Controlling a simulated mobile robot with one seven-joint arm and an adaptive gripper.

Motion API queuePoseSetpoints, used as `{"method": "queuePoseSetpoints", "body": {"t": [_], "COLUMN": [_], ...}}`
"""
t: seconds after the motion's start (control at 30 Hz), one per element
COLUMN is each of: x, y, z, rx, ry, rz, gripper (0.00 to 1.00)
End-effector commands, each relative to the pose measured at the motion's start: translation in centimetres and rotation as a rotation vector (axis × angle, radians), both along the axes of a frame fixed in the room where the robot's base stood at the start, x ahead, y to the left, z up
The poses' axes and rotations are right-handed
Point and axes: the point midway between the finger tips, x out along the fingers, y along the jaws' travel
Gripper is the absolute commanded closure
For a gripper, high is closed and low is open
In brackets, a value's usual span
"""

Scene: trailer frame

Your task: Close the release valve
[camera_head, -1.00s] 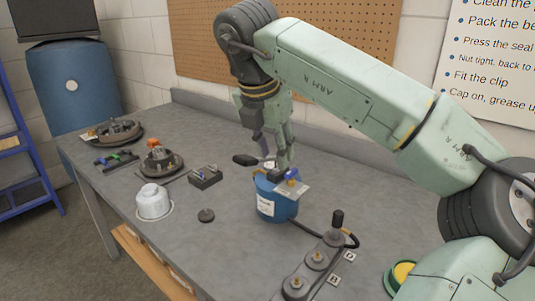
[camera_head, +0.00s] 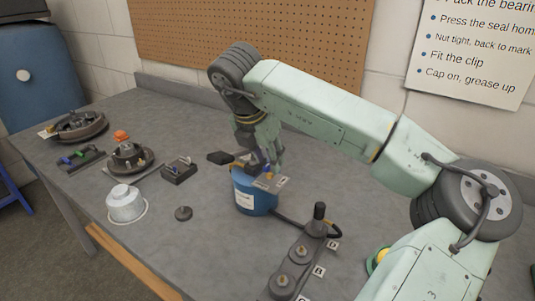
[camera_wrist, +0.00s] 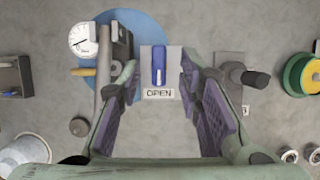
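The release valve's blue lever (camera_wrist: 159,66) stands upright in the wrist view on a light plate (camera_wrist: 159,94) marked OPEN. In the head view the plate (camera_head: 272,183) sticks out from the top of a blue canister (camera_head: 255,200), and my fingers partly hide the lever. My gripper (camera_wrist: 158,78) is open, one purple-padded finger on each side of the lever. There is a gap on both sides, and the pads do not appear to touch it. In the head view my gripper (camera_head: 267,165) points down at the canister's top.
A round gauge (camera_wrist: 83,40) and a dark block (camera_wrist: 115,50) sit close to my left finger. A black hose (camera_head: 290,220) runs to a dark manifold (camera_head: 295,260) with a knobbed lever.

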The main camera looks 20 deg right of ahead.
Motion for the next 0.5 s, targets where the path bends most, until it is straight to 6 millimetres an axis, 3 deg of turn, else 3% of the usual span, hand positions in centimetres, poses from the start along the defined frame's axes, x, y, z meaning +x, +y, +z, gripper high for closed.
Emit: {"method": "queuePoseSetpoints", "body": {"t": [0.37,0.5], "x": [0.22,0.21], "y": [-0.25,-0.24], "z": [-0.88,-0.86], "rx": [0.0,0.0], "ry": [-0.001,-0.001], "rz": [0.001,0.001], "gripper": [0.68,0.75]}}
